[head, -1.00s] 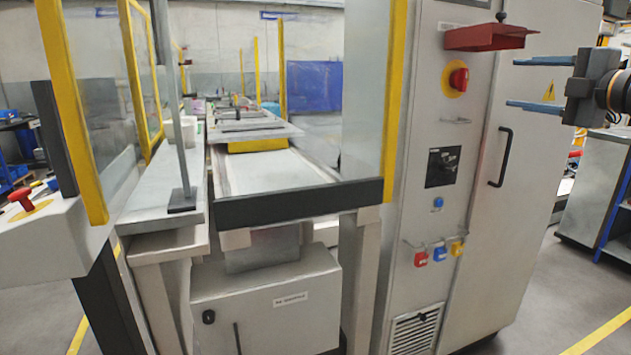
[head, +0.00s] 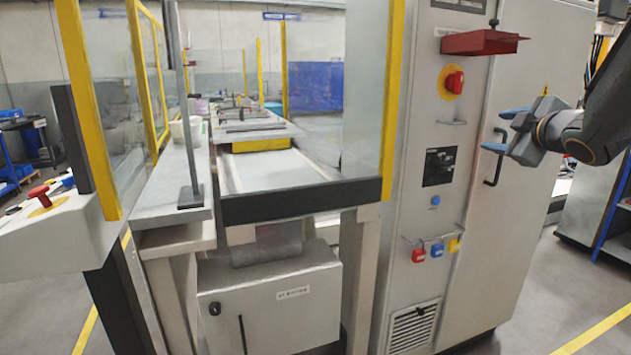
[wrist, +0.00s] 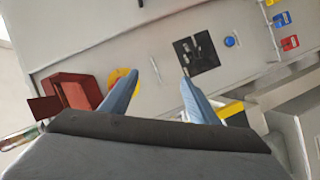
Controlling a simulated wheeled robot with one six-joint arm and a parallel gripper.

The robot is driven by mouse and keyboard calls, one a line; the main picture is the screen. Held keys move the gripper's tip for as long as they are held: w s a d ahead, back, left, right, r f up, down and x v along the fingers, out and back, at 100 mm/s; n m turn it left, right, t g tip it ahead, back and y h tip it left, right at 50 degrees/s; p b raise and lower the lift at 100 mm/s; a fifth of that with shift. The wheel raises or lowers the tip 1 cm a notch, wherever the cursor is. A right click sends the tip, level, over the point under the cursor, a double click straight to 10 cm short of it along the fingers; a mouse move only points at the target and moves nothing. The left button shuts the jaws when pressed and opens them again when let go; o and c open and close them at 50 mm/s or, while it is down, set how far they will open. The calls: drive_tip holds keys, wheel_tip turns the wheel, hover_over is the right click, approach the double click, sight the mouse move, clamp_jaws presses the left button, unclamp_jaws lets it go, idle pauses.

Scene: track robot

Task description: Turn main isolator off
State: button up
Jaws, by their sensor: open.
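The tall grey cabinet (head: 400,250) carries two rotary controls on its narrow face. A red knob on a yellow plate (head: 453,82) is high up, and a black switch panel (head: 439,166) with a dark handle is below it. I cannot read which one is labelled main isolator. My gripper (head: 499,130) is open and empty in front of the cabinet door, right of both controls. In the wrist view, the black panel (wrist: 196,52) shows beyond and right of the blue fingers (wrist: 163,88). The yellow plate (wrist: 122,80) is partly hidden behind the left finger.
A red hood (head: 482,43) juts out above the red knob. A small ledge (head: 452,122) sits between the controls. A blue button (head: 435,201) and hanging red, blue and yellow padlocks (head: 437,250) are lower. A yellow-framed guard (head: 392,100) stands close left of the cabinet.

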drive_tip(key=s+a+f+m+g+h+p, duration=0.1)
drive_tip(key=s+a+f+m+g, duration=0.35)
drive_tip(key=f, duration=0.45)
drive_tip(key=s+a+f+m+g+h, duration=0.1)
drive_tip(key=s+a+f+m+g, duration=0.3)
drive_tip(key=f, duration=0.5)
drive_tip(key=s+a+f+m+g+y, duration=0.1)
drive_tip(key=s+a+f+g, duration=0.1)
drive_tip(key=s, duration=0.5)
drive_tip(key=s+a+f+m+g, duration=0.1)
drive_tip(key=s+a+f+g, duration=0.2)
drive_tip(key=s+a+f, duration=0.2)
drive_tip(key=s+a+f+m+g+y+p, duration=0.1)
drive_tip(key=s+a+f+g, duration=0.1)
drive_tip(key=s+a+f, duration=0.2)
drive_tip(key=s+a, duration=0.3)
drive_tip(key=s, duration=0.2)
drive_tip(key=shift+s+f+y, duration=0.15)
drive_tip(key=shift+s+y, duration=0.15)
drive_tip(key=shift+s, duration=0.1)
drive_tip(key=shift+m, duration=0.25)
